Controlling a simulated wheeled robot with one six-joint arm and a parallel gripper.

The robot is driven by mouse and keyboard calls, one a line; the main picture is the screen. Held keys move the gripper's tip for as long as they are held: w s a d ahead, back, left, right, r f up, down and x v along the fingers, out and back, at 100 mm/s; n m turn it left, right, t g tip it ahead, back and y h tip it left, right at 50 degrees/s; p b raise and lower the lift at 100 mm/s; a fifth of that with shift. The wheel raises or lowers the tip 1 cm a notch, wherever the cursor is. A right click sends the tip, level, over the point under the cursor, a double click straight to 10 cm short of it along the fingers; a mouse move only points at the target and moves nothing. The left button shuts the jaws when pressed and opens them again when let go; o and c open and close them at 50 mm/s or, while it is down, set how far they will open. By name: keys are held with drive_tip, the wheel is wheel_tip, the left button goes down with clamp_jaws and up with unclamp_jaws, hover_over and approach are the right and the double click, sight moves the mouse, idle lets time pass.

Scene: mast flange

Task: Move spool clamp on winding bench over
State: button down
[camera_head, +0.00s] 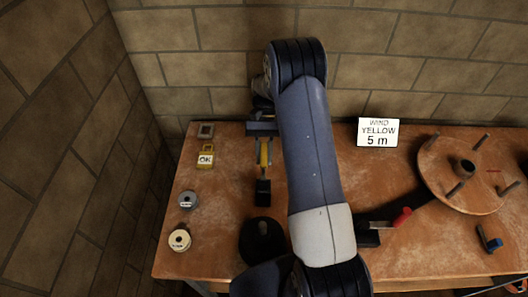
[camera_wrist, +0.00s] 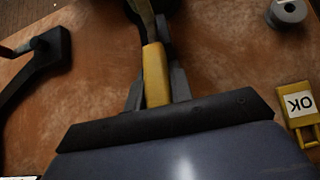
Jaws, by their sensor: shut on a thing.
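A lever with a yellow grip (camera_head: 264,152), seemingly the spool clamp, stands on the left part of the winding bench (camera_head: 220,225). A black block (camera_head: 263,193) shows at its near end. In the wrist view the yellow grip (camera_wrist: 155,75) lies between the two fingers of my gripper (camera_wrist: 156,85), which is shut on it. A darker arm of the lever (camera_wrist: 145,18) runs on from the grip to the top edge. In the head view my gripper (camera_head: 263,150) is beside my arm, and the lever's far end is hidden.
A yellow OK tag (camera_head: 206,157) and round pieces (camera_head: 188,200) (camera_head: 180,240) lie left. A black round part (camera_head: 262,240) is in front. Brick walls stand behind and left.

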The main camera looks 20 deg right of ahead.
drive_tip(key=shift+f, duration=0.2)
idle(0.3)
drive_tip(key=c, duration=1.2)
unclamp_jaws()
drive_tip(key=shift+c, duration=0.2)
drive_tip(key=shift+w, duration=0.15)
drive_tip(key=b+v, duration=0.2)
drive_tip(key=v, duration=0.5)
drive_tip(key=shift+w+d+r, duration=0.1)
drive_tip(key=shift+r, duration=0.05)
drive_tip(key=p+x, duration=0.2)
drive_tip(key=x, duration=0.5)
drive_tip(key=shift+s, duration=0.25)
drive_tip(key=shift+r, duration=0.1)
